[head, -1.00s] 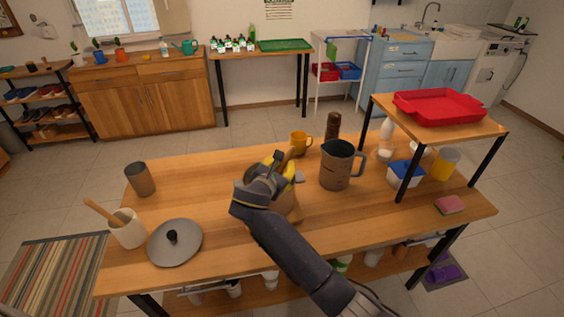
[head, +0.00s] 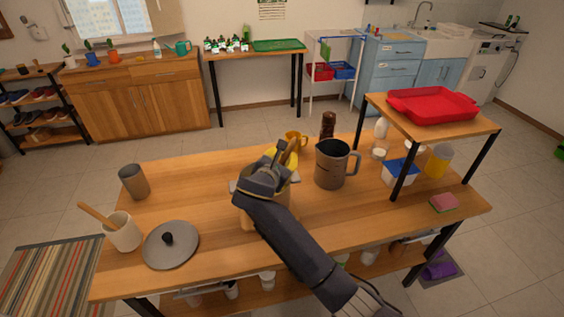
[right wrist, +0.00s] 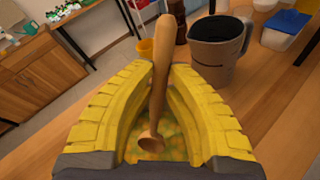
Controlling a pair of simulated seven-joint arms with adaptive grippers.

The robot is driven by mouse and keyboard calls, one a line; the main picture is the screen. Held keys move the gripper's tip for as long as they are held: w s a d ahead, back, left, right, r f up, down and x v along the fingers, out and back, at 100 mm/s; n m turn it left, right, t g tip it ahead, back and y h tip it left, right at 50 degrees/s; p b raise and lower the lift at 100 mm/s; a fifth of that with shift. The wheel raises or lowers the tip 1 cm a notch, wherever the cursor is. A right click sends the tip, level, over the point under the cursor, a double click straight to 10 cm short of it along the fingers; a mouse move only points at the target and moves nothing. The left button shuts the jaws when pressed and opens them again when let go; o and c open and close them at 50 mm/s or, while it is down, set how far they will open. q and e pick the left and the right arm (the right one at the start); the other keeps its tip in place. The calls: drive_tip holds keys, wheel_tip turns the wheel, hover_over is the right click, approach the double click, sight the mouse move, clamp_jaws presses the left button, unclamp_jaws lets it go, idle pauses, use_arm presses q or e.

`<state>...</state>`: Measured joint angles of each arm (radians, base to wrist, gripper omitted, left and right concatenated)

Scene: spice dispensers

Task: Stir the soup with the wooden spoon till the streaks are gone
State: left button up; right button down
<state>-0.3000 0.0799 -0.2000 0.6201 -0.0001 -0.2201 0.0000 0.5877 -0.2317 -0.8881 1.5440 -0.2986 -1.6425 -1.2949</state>
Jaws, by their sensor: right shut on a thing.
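The wooden spoon (right wrist: 164,60) stands tilted between the yellow finger pads of my right gripper (right wrist: 160,72), which is shut on it. Its upper end (head: 290,150) shows above the gripper in the head view. The soup (right wrist: 178,142), orange-yellow with green patches, shows between the fingers in the right wrist view, and the spoon's lower part is over or in it. A tan pot (head: 247,217) stands under the gripper in the head view, mostly hidden by my right arm. Whether separate streaks remain is too small to tell. My left gripper is not in view.
A grey lid (head: 170,246) lies on the table at left, near a white crock (head: 124,236) with a wooden handle. A brown cup (head: 134,182) stands behind.

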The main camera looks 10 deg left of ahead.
drive_tip(key=w+d+r, duration=0.2)
drive_tip(key=d+r, duration=0.2)
drive_tip(key=r, duration=0.5)
idle(0.5)
drive_tip(key=shift+r, duration=0.1)
drive_tip(key=shift+r, duration=0.15)
wheel_tip(320, 180, up, 5)
drive_tip(key=shift+s+a+f, duration=0.1)
idle(0.8)
idle(0.7)
